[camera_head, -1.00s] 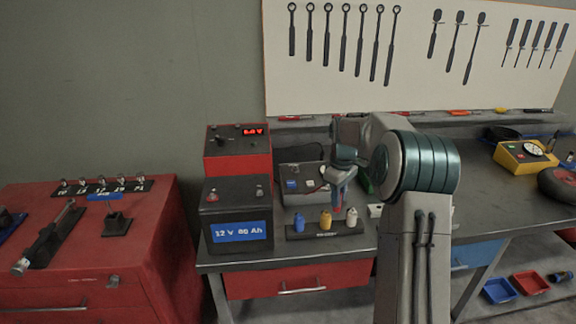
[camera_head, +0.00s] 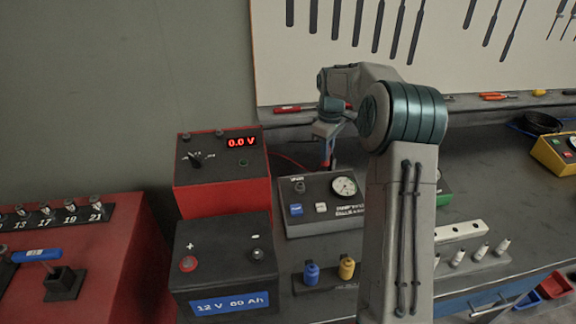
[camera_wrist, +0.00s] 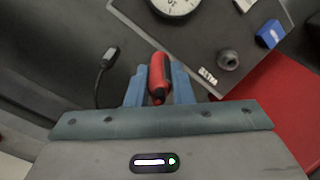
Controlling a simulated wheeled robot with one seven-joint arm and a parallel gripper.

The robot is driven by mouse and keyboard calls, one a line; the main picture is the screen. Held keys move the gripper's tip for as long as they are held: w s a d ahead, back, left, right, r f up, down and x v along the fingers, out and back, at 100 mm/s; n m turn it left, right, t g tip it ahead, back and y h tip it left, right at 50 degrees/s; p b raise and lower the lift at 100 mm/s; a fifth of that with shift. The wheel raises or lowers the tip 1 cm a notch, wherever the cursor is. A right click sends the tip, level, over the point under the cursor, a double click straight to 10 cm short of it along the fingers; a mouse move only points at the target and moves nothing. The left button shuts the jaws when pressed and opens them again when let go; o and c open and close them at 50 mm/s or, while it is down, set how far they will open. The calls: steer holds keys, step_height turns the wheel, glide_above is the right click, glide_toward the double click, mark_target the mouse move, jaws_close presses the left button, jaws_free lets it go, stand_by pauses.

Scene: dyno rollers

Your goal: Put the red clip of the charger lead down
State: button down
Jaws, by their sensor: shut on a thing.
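My gripper (camera_head: 326,130) is shut on the red clip (camera_head: 327,150) and holds it behind the grey tester box, near the back of the bench. In the wrist view the red clip (camera_wrist: 160,72) lies between the two blue-grey fingers of my gripper (camera_wrist: 159,88). A thin red lead (camera_head: 288,160) runs from the red charger (camera_head: 215,185) towards the clip. The charger display reads 0.0 V. The head view does not clearly show whether the clip touches the bench.
The tester with a dial (camera_head: 322,215) stands just in front of the clip. The battery (camera_head: 218,285) stands in front of the charger. Blue (camera_head: 311,273) and yellow (camera_head: 346,267) bottles stand nearer. A small black piece with a cable (camera_wrist: 109,57) lies left of the clip in the wrist view.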

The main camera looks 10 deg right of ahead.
steer(key=shift+w+a, duration=0.1)
steer(key=shift+w, duration=0.25)
steer(key=w+a+f+p, duration=0.1)
steer(key=w+a+f, duration=0.1)
steer(key=a, duration=0.1)
steer(key=w+a+f+p, duration=0.1)
steer(key=w+a+f, duration=0.1)
steer(key=w+a, duration=0.1)
steer(key=w+a+f+p, duration=0.2)
steer(key=shift+w+a+f, duration=0.15)
steer(key=shift+a+f, duration=0.25)
step_height(320, 180, down, 4)
steer(key=shift+f+p, duration=0.1)
steer(key=shift+p, duration=0.7)
steer(key=c, duration=1.3)
jaws_free()
